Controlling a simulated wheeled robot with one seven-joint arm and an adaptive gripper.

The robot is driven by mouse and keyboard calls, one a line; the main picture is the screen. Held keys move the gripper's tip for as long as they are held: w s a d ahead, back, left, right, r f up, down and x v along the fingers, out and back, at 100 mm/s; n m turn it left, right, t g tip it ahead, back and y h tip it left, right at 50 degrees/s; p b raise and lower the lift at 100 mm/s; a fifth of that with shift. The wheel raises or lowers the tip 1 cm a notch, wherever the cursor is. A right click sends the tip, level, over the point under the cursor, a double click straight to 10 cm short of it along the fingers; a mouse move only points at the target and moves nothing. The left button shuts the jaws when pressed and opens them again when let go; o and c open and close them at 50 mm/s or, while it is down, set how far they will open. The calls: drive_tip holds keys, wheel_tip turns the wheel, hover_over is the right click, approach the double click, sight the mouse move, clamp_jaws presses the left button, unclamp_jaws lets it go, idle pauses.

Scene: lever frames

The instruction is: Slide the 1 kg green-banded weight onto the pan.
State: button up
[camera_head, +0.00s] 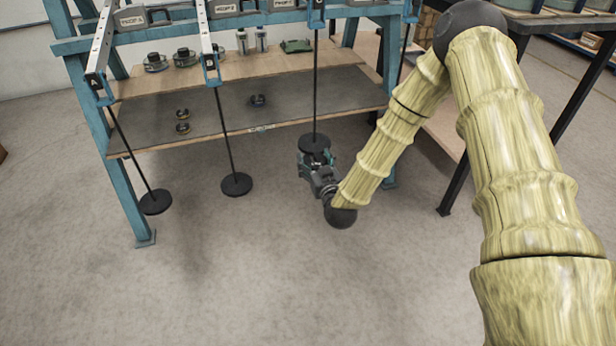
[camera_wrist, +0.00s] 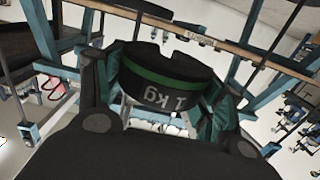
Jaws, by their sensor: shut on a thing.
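My gripper (camera_head: 316,160) is low in front of the rack, at the end of my arm, right by a hanging black pan (camera_head: 314,141). In the wrist view its fingers (camera_wrist: 160,100) are shut on the sides of the black 1 kg weight (camera_wrist: 160,76), which has a green band and an upside-down "1 kg" mark. In the head view I cannot make out the weight apart from the gripper and pan. A thin black rod (camera_head: 315,85) runs up from this pan to a lever. I cannot tell whether weight and pan touch.
Two more pans hang on rods at the left (camera_head: 155,202) and middle (camera_head: 237,184). The blue rack (camera_head: 122,190) has a dark shelf (camera_head: 210,110) with several small weights (camera_head: 182,128). The concrete floor (camera_head: 250,270) in front is clear. A dark table leg (camera_head: 455,182) stands at the right.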

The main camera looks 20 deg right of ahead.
sight(314, 142)
drive_tip(key=w+d+f+b, duration=0.1)
drive_tip(key=w+d+b, duration=0.3)
drive_tip(key=w+d, duration=0.1)
drive_tip(key=shift+w+f+b, duration=0.2)
drive_tip(key=shift+w+b, duration=0.15)
drive_tip(key=shift+w, duration=0.25)
drive_tip(key=shift+w, duration=0.1)
drive_tip(key=shift+w+b, duration=0.75)
drive_tip(key=shift+w, duration=1.15)
drive_tip(key=shift+w+a, duration=0.15)
drive_tip(key=shift+w, duration=2.6)
idle(0.7)
drive_tip(key=shift+f, duration=0.4)
idle(0.6)
